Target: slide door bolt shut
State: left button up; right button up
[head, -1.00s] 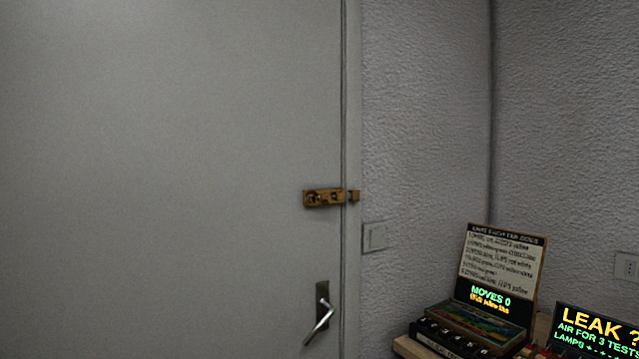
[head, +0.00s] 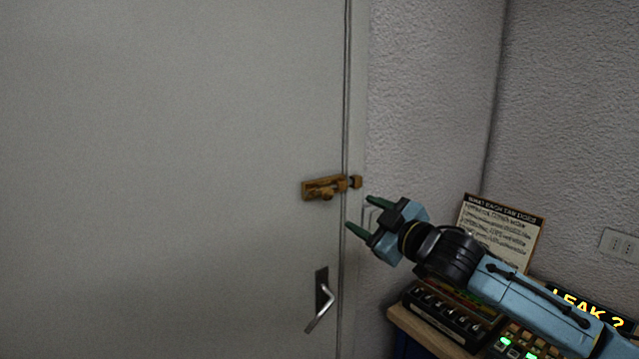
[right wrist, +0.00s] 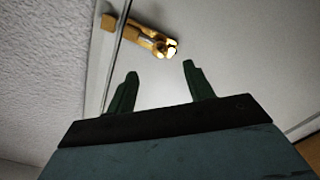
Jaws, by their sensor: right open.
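The brass door bolt (head: 313,190) is fixed to the grey door (head: 180,180) near its right edge, above the handle. Its knob (head: 327,195) sticks out from the plate. A small brass keeper (head: 356,181) sits on the frame just right of the door gap. I cannot tell whether the bar reaches into it. My right gripper (head: 358,212) is open and empty, below and right of the bolt, apart from it. In the right wrist view, the bolt (right wrist: 148,37) lies beyond the open fingers (right wrist: 160,70), with the keeper (right wrist: 108,22) at its left. My left gripper is out of view.
A door handle (head: 320,302) hangs below the bolt. A table at the lower right holds a sign board (head: 500,230) and dark boxes (head: 440,310). The door face left of the bolt is clear.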

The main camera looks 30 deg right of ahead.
aim_at(329, 195)
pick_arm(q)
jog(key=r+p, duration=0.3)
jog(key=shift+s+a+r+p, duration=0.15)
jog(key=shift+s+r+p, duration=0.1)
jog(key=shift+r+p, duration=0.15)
pick_arm(e)
jog(key=w, duration=0.4)
jog(key=w+a, duration=0.1)
jog(key=w, duration=0.8)
jog(key=shift+a+r, duration=0.2)
jog(key=shift+r, duration=0.2)
